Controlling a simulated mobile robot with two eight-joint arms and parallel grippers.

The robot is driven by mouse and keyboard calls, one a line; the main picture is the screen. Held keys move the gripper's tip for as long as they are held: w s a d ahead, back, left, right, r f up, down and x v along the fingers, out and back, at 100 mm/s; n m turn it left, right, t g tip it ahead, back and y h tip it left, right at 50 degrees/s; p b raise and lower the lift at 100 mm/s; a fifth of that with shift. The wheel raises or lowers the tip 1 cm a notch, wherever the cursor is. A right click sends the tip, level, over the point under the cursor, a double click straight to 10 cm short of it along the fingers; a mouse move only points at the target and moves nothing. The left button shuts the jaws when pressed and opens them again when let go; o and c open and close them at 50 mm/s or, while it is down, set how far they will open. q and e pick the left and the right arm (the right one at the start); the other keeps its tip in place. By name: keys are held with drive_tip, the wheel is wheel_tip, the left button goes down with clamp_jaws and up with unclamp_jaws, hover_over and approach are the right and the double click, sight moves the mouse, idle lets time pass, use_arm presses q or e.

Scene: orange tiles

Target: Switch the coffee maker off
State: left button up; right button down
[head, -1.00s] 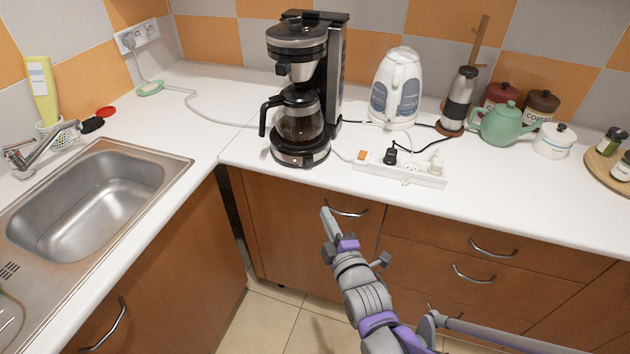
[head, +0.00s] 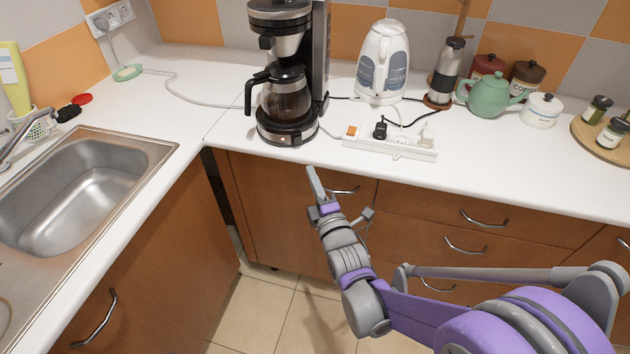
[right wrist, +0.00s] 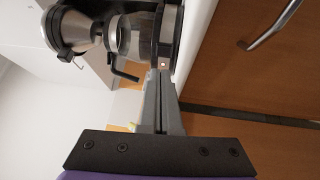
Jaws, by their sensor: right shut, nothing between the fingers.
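The black and silver coffee maker (head: 298,46) stands upright on the counter, with its glass carafe (head: 286,97) in place. A small button (head: 283,139) shows on the front of its round base. My right gripper (head: 312,173) is shut and empty, in front of the counter edge, below and slightly right of the base, apart from it in the head view. In the right wrist view the coffee maker (right wrist: 171,25) appears sideways, and the shut fingertips (right wrist: 158,74) point at its base close to a small light button (right wrist: 163,65). Contact cannot be told. My left gripper is not in view.
A power strip (head: 412,151) with an orange switch (head: 351,132) and plugs lies right of the coffee maker. A white kettle (head: 383,62), a grinder (head: 447,70) and a green teapot (head: 489,95) stand behind it. The sink (head: 75,190) is at left.

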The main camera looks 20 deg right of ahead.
sight(297, 140)
drive_tip(key=w, duration=0.6)
drive_tip(key=w+r, duration=0.1)
drive_tip(key=w, duration=0.2)
drive_tip(key=shift+w+r, duration=0.1)
drive_tip(key=shift+w, duration=0.2)
